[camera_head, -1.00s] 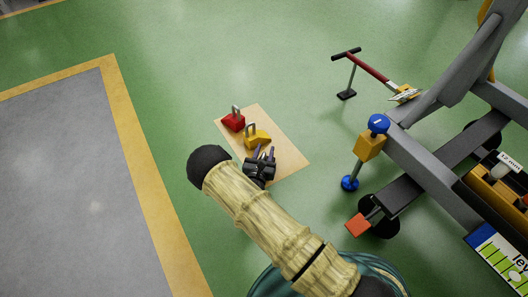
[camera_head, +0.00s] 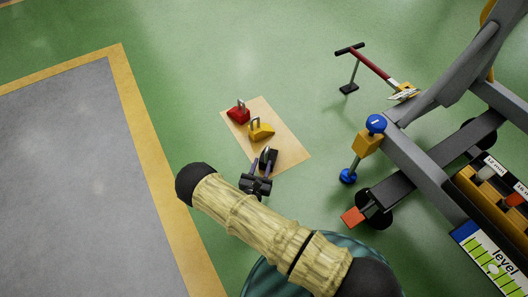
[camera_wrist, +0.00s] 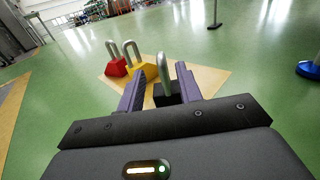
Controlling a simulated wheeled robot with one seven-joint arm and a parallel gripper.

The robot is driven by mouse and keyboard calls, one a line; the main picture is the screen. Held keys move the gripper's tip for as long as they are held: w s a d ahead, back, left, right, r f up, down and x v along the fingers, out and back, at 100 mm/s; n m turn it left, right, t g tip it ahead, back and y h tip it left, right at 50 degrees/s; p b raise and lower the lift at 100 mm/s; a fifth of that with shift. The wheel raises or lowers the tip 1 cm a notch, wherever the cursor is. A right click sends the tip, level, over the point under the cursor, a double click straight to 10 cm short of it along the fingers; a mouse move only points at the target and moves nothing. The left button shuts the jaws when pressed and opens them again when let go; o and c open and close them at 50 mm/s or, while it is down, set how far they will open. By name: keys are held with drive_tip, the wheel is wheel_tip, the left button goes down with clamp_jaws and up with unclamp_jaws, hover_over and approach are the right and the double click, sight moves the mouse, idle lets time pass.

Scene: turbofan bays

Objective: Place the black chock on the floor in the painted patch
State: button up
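The black chock (camera_head: 269,157), with a grey loop handle, stands on a flat tan rectangle (camera_head: 291,156) on the green floor. In the wrist view the chock (camera_wrist: 167,96) shows between and just beyond the finger tips. My gripper (camera_head: 262,170) is open, its two purple-grey fingers apart at either side of the chock's near end. In the wrist view my gripper (camera_wrist: 160,88) holds nothing that I can see; whether a finger touches the chock is unclear. A grey floor area with a yellow painted border (camera_head: 135,110) lies at the left.
A yellow chock (camera_head: 261,131) and a red chock (camera_head: 238,113) stand beyond the black one on the tan rectangle. A grey wheeled stand (camera_head: 425,175) with a blue-footed jack leg (camera_head: 348,176) fills the right. Green floor between rectangle and yellow border is clear.

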drive_tip(key=shift+s+a+p, duration=0.2)
drive_tip(key=shift+s+p, duration=0.1)
drive_tip(key=shift+s, duration=0.8)
drive_tip(key=shift+w, duration=0.1)
drive_tip(key=s+d+r+m+g+h, duration=0.2)
drive_tip(key=d+r+m+g+h, duration=0.3)
drive_tip(key=d+r+m+g, duration=0.35)
drive_tip(key=s+d+r+m+g+h, duration=0.2)
drive_tip(key=d+r+m+g+h, duration=0.2)
drive_tip(key=d+r+m+g, duration=0.45)
drive_tip(key=s+d+r+m+t+y, duration=0.1)
drive_tip(key=s+r+m+y, duration=0.4)
drive_tip(key=r+m+y, duration=0.1)
drive_tip(key=s+d+r+m+t+y, duration=0.1)
drive_tip(key=s+r+m+y, duration=0.3)
drive_tip(key=r+m, duration=0.5)
drive_tip(key=shift+s+d+m+y, duration=0.35)
drive_tip(key=shift+d+m+y, duration=0.5)
drive_tip(key=shift+y, duration=0.35)
